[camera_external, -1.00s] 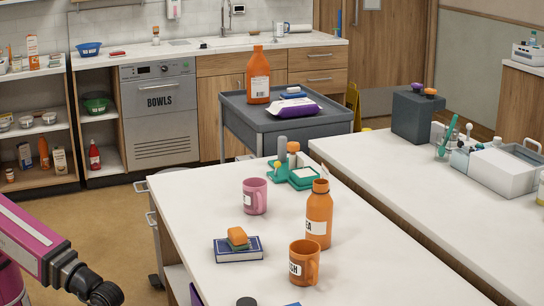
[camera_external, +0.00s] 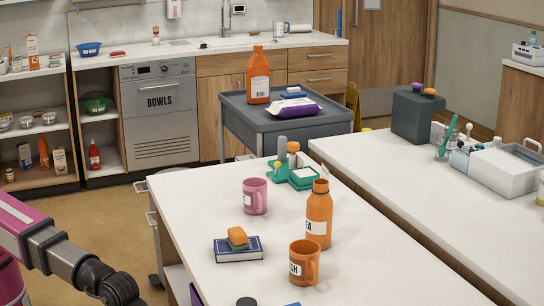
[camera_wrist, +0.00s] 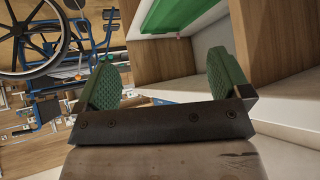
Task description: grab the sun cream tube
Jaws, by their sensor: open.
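I cannot make out a sun cream tube for sure in either view. My gripper (camera_wrist: 166,76) shows in the wrist view with its two green ribbed pads wide apart and nothing between them. In the external view only a magenta and grey part of my arm shows at the lower left, and the gripper is out of frame.
In the wrist view, a wheelchair (camera_wrist: 40,45) is at upper left and a wooden cabinet (camera_wrist: 275,35) at right. In the external view, a white table (camera_external: 195,205) holds a pink mug (camera_external: 255,196), an orange bottle (camera_external: 319,210) and an orange mug (camera_external: 304,263).

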